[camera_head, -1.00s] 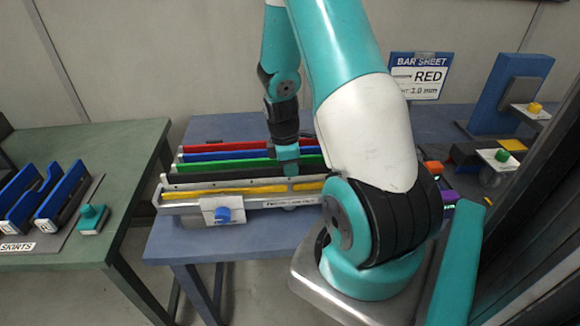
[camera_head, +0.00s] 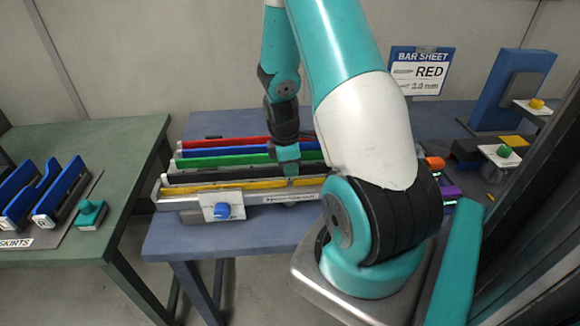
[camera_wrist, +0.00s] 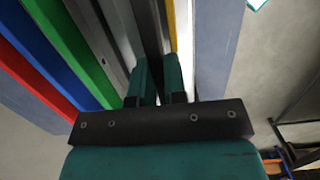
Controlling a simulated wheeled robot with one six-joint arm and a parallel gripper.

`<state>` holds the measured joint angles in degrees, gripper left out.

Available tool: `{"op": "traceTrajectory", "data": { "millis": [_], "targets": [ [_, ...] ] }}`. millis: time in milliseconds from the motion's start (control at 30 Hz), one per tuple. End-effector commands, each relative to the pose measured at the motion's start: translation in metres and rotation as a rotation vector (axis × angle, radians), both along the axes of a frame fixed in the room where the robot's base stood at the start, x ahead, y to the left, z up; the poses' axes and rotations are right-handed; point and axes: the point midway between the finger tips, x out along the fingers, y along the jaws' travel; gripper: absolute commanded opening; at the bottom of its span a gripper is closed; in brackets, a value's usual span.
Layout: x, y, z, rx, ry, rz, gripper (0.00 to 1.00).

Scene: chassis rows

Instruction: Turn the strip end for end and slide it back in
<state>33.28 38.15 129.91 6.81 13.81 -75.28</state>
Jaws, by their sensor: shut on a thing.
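My gripper (camera_head: 287,170) points down at the row of coloured strips on the blue table. In the wrist view its two fingers (camera_wrist: 158,80) are shut on a thin dark strip (camera_wrist: 148,30). In the head view the dark strip (camera_head: 225,179) runs lengthwise between the green strip and the yellow strip (camera_head: 240,185). The yellow strip lies just in front of it and also shows beside the right finger in the wrist view (camera_wrist: 171,25). I cannot tell whether the dark strip is seated or slightly raised. My arm hides the strips' right ends.
Green (camera_head: 225,160), blue (camera_head: 225,153) and red (camera_head: 225,143) strips lie behind. A silver fixture (camera_head: 180,203) with a blue knob (camera_head: 222,211) is in front. A green table (camera_head: 130,140) stands left, holding blue skirts (camera_head: 62,190).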

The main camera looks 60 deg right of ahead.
Motion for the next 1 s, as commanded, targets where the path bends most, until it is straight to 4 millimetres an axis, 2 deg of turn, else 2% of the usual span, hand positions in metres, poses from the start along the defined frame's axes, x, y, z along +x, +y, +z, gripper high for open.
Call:
{"op": "traceTrajectory", "data": {
  "millis": [233, 267, 300, 400, 633, 767, 867, 1000],
  "targets": [
    [0.000, 0.000, -0.008, -0.001, -0.001, 0.000, 0.00],
    [0.000, 0.000, -0.007, -0.001, -0.001, 0.000, 0.15],
    [0.000, 0.000, -0.007, -0.001, -0.001, 0.000, 0.24],
    [0.000, 0.000, -0.007, -0.001, -0.001, 0.000, 0.42],
    [0.000, 0.000, -0.007, 0.001, 0.001, 0.000, 0.42],
    [0.001, 0.000, -0.001, -0.001, -0.002, 0.000, 0.42],
    [0.003, 0.001, 0.014, -0.002, -0.005, 0.001, 0.42],
    [0.006, 0.003, 0.046, -0.005, -0.008, 0.001, 0.42]
  ]
}}
